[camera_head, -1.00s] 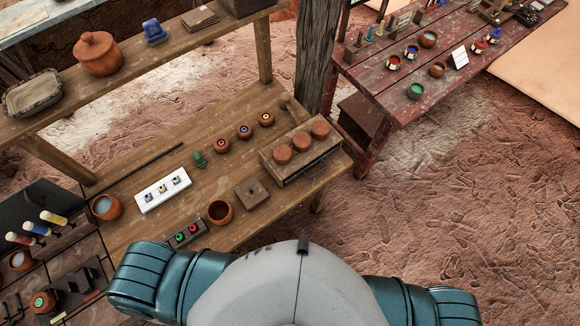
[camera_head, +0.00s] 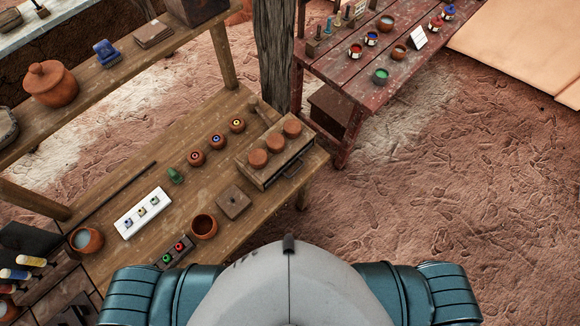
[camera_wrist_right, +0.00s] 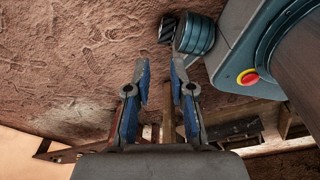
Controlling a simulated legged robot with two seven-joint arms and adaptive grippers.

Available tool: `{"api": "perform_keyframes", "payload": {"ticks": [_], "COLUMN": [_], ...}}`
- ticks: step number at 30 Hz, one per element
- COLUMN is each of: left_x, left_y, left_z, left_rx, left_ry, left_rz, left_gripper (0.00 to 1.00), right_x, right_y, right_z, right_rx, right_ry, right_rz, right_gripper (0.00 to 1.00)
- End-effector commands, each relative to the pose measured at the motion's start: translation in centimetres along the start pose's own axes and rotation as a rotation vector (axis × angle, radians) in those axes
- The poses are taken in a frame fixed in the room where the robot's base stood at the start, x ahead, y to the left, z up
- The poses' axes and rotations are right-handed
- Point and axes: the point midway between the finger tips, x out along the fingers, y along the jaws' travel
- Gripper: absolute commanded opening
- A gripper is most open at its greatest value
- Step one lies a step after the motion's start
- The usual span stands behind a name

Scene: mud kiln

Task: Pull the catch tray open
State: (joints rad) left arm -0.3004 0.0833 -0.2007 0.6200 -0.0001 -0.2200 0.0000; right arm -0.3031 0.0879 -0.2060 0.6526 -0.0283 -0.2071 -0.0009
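A wooden box (camera_head: 262,176) with three round clay pieces on top stands at the right end of the low workbench in the head view. A front panel with a dark handle (camera_head: 294,169) faces the lower right. This looks like the catch tray's front, and it appears shut. My right gripper (camera_wrist_right: 160,68) shows in the right wrist view, its two blue-padded fingers apart with nothing between them, above the dirt ground. My left gripper is out of view. Neither gripper shows in the head view, where only my upper arms and body appear.
The workbench (camera_head: 120,190) also holds a brown cup (camera_head: 203,226), a square plate (camera_head: 234,202), a white panel (camera_head: 142,212) and a two-button block (camera_head: 174,252). A red table (camera_head: 345,90) with paint pots stands behind at right. A wooden post (camera_head: 272,50) rises between. Open ground lies at right.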

Motion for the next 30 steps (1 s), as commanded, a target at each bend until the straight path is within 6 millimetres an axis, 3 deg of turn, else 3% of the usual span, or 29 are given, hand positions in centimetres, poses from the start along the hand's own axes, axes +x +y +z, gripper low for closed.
{"api": "perform_keyframes", "payload": {"ticks": [2, 5, 6, 8, 9, 12, 16, 18, 21, 25, 30], "left_x": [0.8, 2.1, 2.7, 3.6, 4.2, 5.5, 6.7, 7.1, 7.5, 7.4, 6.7], "left_y": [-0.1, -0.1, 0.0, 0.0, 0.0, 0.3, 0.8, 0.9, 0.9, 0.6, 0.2], "left_z": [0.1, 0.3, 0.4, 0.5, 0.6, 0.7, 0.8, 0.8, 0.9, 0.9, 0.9], "left_rx": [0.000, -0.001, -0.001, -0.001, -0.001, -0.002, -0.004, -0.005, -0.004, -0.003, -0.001], "left_ry": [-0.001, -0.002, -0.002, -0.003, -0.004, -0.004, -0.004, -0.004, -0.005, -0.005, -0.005], "left_rz": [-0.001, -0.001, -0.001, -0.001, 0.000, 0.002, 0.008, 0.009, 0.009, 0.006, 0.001], "left_gripper": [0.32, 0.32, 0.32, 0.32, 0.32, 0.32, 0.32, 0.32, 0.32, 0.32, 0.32], "right_x": [0.2, -1.5, -3.1, -6.4, -9.0, -16.2, -24.4, -27.5, -30.4, -31.6, -31.2], "right_y": [3.2, 7.8, 9.3, 10.6, 10.6, 8.7, 4.3, 2.1, 0.1, -0.8, -1.8], "right_z": [-4.0, -12.7, -16.8, -22.7, -26.1, -32.8, -36.5, -37.0, -37.1, -37.4, -39.3], "right_rx": [-0.093, -0.316, -0.433, -0.622, -0.751, -1.066, -1.410, -1.545, -1.667, -1.723, -1.720], "right_ry": [0.103, 0.321, 0.426, 0.584, 0.686, 0.918, 1.142, 1.222, 1.293, 1.325, 1.327], "right_rz": [0.048, 0.144, 0.192, 0.266, 0.314, 0.428, 0.544, 0.590, 0.634, 0.658, 0.660], "right_gripper": [0.22, 0.22, 0.22, 0.22, 0.22, 0.22, 0.22, 0.22, 0.22, 0.22, 0.22]}}
